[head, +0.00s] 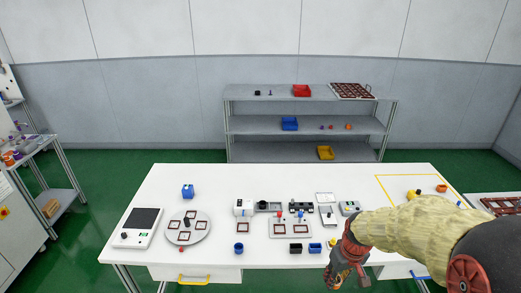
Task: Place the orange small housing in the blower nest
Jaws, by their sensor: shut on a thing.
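My gripper (343,279) is at the front edge of the white table, right of the middle, pointing down. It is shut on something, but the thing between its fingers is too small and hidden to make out. A small orange part (441,188) lies in the yellow-outlined area at the table's right; I cannot tell whether it is a housing. Small white and dark stations (243,207) stand in a row along the table's middle. I cannot tell which of them is the blower nest.
A grey shelf (307,125) stands behind. The table's back left is clear.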

